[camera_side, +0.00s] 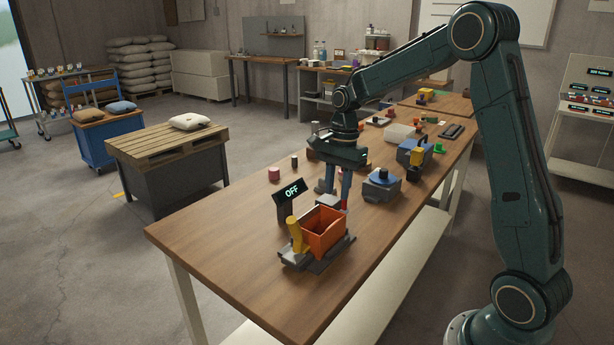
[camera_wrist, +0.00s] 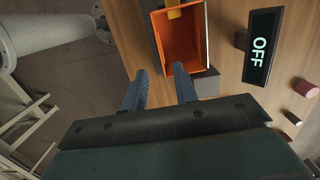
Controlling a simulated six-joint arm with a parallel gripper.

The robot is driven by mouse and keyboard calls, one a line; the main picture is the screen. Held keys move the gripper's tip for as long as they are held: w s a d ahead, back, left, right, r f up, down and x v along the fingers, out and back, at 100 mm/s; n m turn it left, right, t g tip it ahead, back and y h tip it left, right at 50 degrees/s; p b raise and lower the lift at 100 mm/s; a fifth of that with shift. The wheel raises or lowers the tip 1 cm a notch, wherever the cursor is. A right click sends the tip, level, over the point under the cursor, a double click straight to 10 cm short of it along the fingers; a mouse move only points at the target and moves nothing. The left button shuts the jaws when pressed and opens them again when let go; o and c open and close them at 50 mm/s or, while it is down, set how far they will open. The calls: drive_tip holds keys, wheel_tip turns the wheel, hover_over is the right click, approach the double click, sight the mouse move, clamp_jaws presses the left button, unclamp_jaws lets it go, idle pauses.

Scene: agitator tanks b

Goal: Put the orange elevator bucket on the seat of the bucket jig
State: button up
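The orange elevator bucket (camera_side: 324,232) stands with its open top up on the grey bucket jig (camera_side: 318,264), near the front end of the table. The jig's yellow part (camera_side: 297,236) is at the bucket's left side. In the wrist view the open orange bucket (camera_wrist: 180,48) lies ahead of the fingers, with the yellow part (camera_wrist: 183,10) at its far end. My gripper (camera_side: 338,182) points down behind the bucket, apart from it. In the wrist view my gripper (camera_wrist: 159,88) has its two fingers spread with nothing between them. The bucket's underside is hidden, so its exact seating cannot be seen.
A small display (camera_side: 290,191) reading OFF stands just left of the bucket. A pink cylinder (camera_side: 274,174), a blue-topped grey unit (camera_side: 382,184) and a blue and yellow unit (camera_side: 414,154) stand farther back. The table's front left (camera_side: 215,235) is bare.

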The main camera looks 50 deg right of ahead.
drive_tip(key=shift+r, duration=0.4)
idle(0.3)
drive_tip(key=s+a+r+n+t+h, duration=0.1)
drive_tip(key=s+a+r+n+t, duration=0.2)
drive_tip(key=s+a+r+n, duration=0.65)
drive_tip(key=s+a+n+t, duration=0.2)
drive_tip(key=s+n, duration=0.6)
drive_tip(key=s, duration=0.5)
drive_tip(key=shift+s+a+t, duration=0.3)
drive_tip(key=shift+s+a, duration=0.1)
drive_tip(key=shift+a, duration=0.4)
drive_tip(key=shift+r+n, duration=0.1)
drive_tip(key=shift+n, duration=0.15)
